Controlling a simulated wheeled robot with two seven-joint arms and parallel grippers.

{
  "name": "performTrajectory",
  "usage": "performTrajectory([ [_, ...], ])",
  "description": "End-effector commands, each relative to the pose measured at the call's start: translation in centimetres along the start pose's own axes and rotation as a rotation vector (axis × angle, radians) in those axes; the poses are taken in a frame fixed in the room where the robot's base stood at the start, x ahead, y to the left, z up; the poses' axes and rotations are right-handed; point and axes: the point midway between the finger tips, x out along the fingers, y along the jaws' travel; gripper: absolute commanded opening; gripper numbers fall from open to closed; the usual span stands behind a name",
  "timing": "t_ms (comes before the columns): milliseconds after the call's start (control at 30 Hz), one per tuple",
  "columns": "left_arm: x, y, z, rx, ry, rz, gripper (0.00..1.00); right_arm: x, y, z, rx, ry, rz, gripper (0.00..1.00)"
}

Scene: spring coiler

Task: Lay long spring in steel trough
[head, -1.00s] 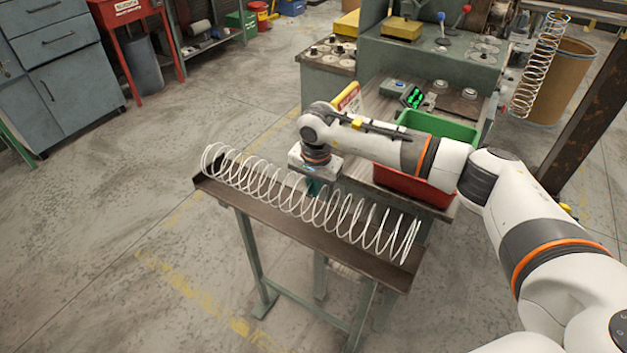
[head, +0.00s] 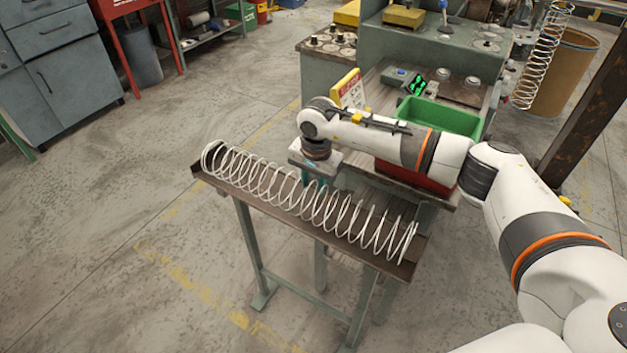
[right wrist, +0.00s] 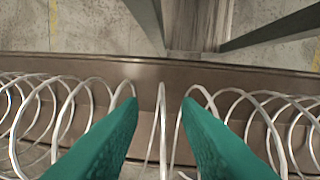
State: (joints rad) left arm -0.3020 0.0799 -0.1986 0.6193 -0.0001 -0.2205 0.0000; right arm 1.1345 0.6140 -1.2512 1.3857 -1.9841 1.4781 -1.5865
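The long spring (head: 318,205) is a pale wire coil lying lengthwise along the dark steel trough (head: 398,268), which stands on green legs. Its coils reach from one end of the trough to the other. My right gripper (head: 308,178) is over the spring's far side, left of its middle, with its fingertips partly hidden. In the right wrist view its green fingers (right wrist: 160,105) are apart, with wire of the spring (right wrist: 162,130) showing between them and coils on both sides. The trough (right wrist: 150,70) passes beneath. My left gripper is not in view.
A yellow sign (head: 348,90) is near the wrist. Another spring (head: 540,60) hangs by a brown drum (head: 568,75). Floor left of the trough is clear.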

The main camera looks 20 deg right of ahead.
Motion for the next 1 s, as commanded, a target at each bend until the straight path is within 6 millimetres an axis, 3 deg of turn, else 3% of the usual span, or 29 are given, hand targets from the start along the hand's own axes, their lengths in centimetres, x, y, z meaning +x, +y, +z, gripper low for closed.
performTrajectory([
  [167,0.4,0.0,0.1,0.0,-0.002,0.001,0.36,-1.5,0.1,0.1,0.0,-0.002,0.004,0.3],
  [600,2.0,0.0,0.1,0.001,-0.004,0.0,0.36,-10.2,0.1,0.1,0.0,-0.003,0.005,0.3],
  [800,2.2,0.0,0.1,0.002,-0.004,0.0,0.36,-11.9,0.1,0.0,0.0,-0.002,0.003,0.3],
  [1000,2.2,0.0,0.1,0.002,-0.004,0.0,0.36,-12.1,0.0,0.0,0.0,-0.001,0.002,0.3],
])
